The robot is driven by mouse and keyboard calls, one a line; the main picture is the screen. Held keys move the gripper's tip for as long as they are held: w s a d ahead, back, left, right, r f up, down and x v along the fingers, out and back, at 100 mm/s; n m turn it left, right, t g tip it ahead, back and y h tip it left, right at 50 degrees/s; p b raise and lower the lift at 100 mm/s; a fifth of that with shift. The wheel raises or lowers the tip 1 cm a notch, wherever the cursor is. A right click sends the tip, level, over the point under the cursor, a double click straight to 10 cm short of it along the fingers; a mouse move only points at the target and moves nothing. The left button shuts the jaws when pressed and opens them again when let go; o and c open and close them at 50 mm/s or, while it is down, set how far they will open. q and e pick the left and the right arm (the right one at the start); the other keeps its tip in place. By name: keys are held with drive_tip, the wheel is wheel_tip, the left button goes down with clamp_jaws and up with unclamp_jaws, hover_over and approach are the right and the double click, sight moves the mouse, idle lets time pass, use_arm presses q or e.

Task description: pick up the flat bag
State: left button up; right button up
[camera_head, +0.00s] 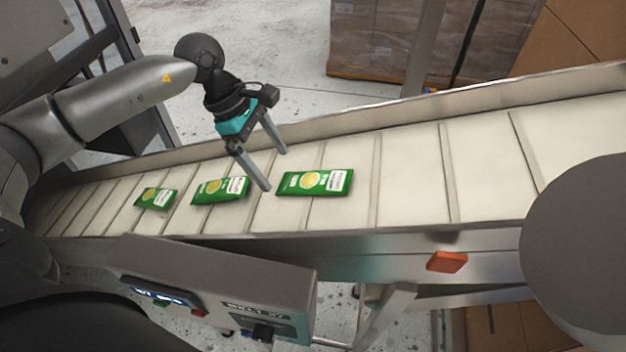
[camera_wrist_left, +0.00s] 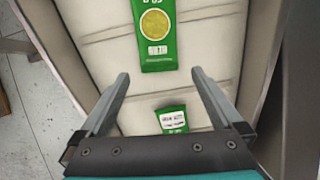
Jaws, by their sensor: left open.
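Three green flat bags lie on the pale conveyor belt (camera_head: 408,165): a right one (camera_head: 314,183), a middle one (camera_head: 220,190) and a left one (camera_head: 155,198). Each has a yellow round print and a white label. My left gripper (camera_head: 276,170) is open and empty above the belt, its fingers between the middle and right bags in the head view. In the left wrist view, one bag (camera_wrist_left: 156,35) lies beyond the fingertips and a second (camera_wrist_left: 173,119) shows between the fingers (camera_wrist_left: 160,76), below them. My right gripper is not in view.
Low metal side walls (camera_head: 345,120) edge the belt, which has raised cross strips. A control box (camera_head: 215,283) with buttons stands at the near side. An orange-red block (camera_head: 446,262) sits on the near frame. Wrapped cartons (camera_head: 375,40) stand behind.

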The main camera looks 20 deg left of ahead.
sight(286, 182)
use_arm(q)
drive_tip(key=x, duration=0.4)
drive_tip(key=shift+c, duration=0.4)
drive_tip(key=c, duration=1.2)
